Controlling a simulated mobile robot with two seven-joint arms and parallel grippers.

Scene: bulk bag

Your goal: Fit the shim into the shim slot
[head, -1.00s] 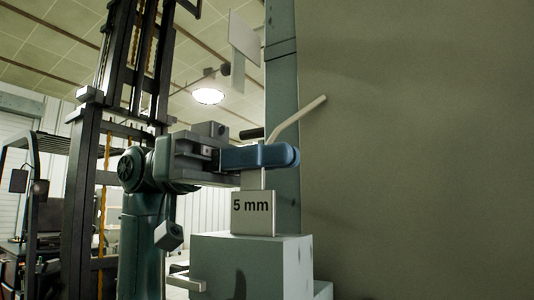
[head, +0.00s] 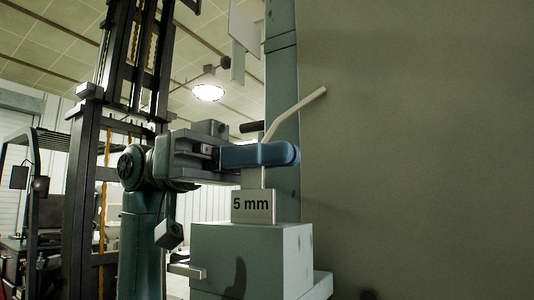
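The shim (head: 253,206) is a pale grey plate marked "5 mm" with a narrow stem rising from it. My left gripper (head: 260,156), with blue fingers, is closed around the stem, and the shim hangs upright below it. The shim's lower part is hidden at the top of a grey-green block (head: 245,265). The shim slot's opening does not show; I cannot tell whether the shim is inside it or behind the block's edge. My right gripper is not in view.
A large grey-brown wall surface (head: 430,150) fills the right side. A grey-green post (head: 282,90) rises behind the gripper, with a bent pale rod (head: 300,108) beside it. A forklift-like mast (head: 95,150) stands at the left.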

